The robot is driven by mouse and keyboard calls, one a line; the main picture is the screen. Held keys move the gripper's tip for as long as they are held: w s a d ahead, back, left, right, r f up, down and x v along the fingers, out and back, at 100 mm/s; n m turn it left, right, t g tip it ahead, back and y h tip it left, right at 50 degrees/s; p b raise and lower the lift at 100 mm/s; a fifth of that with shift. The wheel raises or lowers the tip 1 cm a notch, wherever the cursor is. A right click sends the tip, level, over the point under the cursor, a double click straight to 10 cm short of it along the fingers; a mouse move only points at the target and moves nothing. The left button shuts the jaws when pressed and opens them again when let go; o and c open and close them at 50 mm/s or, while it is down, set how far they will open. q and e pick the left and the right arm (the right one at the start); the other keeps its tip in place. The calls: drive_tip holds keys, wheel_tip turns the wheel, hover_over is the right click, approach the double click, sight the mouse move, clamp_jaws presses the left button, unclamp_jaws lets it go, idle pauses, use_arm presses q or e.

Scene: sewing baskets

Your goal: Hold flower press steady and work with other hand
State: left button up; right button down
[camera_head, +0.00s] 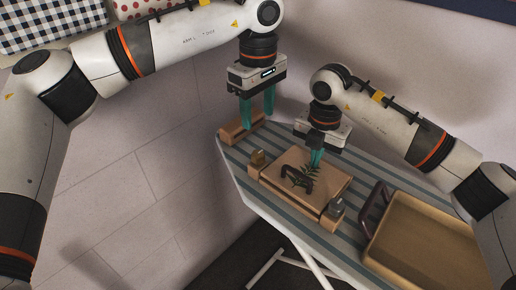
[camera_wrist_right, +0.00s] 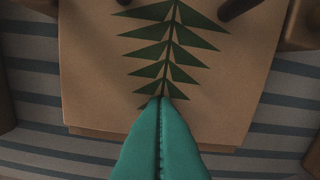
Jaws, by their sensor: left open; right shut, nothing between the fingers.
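The flower press is a tan wooden board (camera_head: 328,183) lying on a striped ironing board (camera_head: 232,158). In the right wrist view the sprig (camera_wrist_right: 168,50) lies flat on the tan sheet (camera_wrist_right: 90,85). My right gripper (camera_head: 316,163) is shut and empty, its teal fingertips at the board's far edge, over the sprig's stem end in the wrist view; I cannot tell whether they touch. My left gripper (camera_head: 257,114) is open and empty, above a wooden block at the far left.
The wooden block (camera_head: 240,129) lies on the ironing board's far-left end. A wooden tray (camera_head: 425,246) with a dark handle stands at the right. Patterned fabrics (camera_head: 50,22) are at the upper left.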

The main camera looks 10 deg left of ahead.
sight(258, 154)
use_arm(q)
wheel_tip(258, 154, down, 11)
idle(0.3)
drive_tip(key=shift+c, duration=0.3)
drive_tip(key=c, duration=0.9)
